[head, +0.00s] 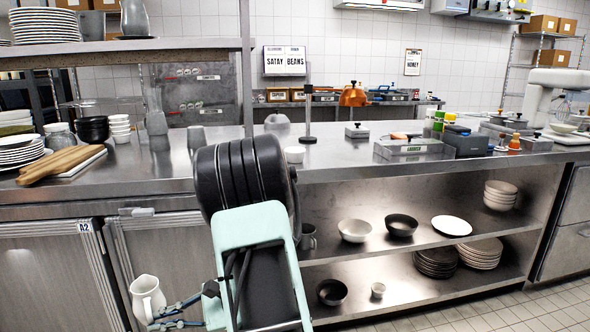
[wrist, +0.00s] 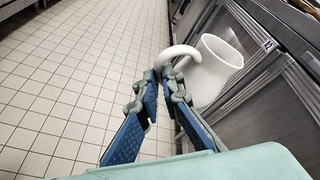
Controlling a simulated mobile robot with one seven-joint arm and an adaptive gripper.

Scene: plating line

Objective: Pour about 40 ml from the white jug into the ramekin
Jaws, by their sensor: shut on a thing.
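The white jug (head: 146,298) is at the lower left of the head view, roughly upright, in front of the cabinet doors and below the counter top. It also shows in the wrist view (wrist: 219,66). My gripper (head: 163,314) is shut on the jug's handle; in the wrist view the fingertips (wrist: 161,82) meet at the curved handle. The jug's contents cannot be seen. A small white ramekin (head: 294,154) stands on the counter near the middle, well above and right of the jug. My arm covers part of the counter's front edge.
The counter (head: 340,155) has free room around the ramekin. A thin stand (head: 308,125) rises behind it, and a grey labelled container (head: 412,147) stands to the right. Wooden boards (head: 62,164) and stacked plates lie at left. An upper shelf (head: 120,46) overhangs the left side.

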